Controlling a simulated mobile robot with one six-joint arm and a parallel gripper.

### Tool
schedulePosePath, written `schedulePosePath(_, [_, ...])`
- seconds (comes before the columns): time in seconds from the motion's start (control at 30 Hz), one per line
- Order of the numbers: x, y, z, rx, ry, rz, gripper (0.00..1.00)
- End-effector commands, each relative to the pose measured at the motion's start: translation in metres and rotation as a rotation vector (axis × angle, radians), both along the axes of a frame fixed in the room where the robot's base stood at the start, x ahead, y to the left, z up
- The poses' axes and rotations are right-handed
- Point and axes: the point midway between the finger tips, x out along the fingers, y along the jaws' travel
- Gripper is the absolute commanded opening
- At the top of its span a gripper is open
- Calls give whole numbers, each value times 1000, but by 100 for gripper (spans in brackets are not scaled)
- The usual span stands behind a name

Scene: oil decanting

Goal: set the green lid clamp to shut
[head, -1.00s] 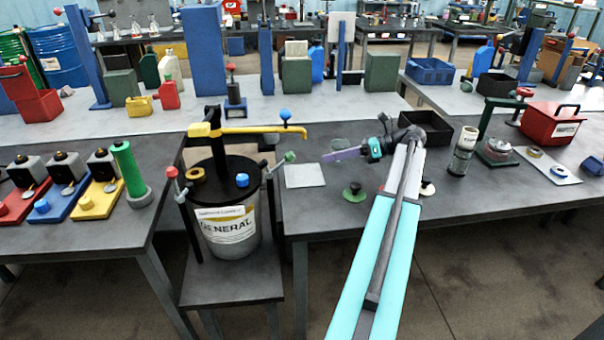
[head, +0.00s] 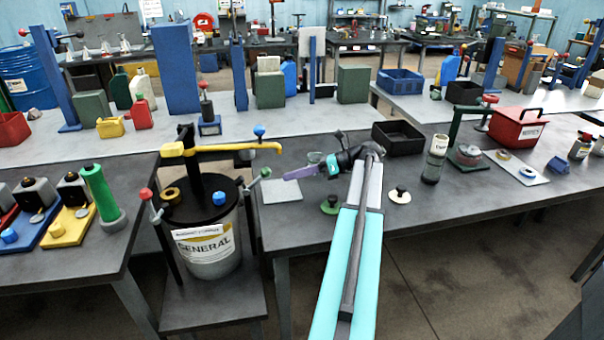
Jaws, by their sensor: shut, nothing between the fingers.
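The drum (head: 205,240) labelled GENERAL stands on a low stand between two tables, with a black lid (head: 200,207) on top. The green lid clamp (head: 265,173) is on the drum's right side, its green knob up and leaning out to the right of the lid rim. A red-knobbed clamp (head: 147,195) is on the left side. My gripper (head: 286,176) has purple fingers, shut and empty, pointing left at about knob height. Its tips appear a short gap right of the green knob; depth between them is hard to judge.
A yellow pump spout (head: 235,149) with a blue knob reaches right above the lid. A grey plate (head: 282,190) and a green-based knob (head: 330,204) lie on the right table below my gripper. A black tray (head: 398,136) stands behind my arm.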

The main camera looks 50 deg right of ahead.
Motion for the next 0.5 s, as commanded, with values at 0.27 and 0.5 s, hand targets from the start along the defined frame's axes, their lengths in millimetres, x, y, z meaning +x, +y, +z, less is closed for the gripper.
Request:
schedulePosePath(0.27, [26,21,-12,1,1,0,0])
schedulePosePath(0.5, [35,28,-15,0,0,-1,0])
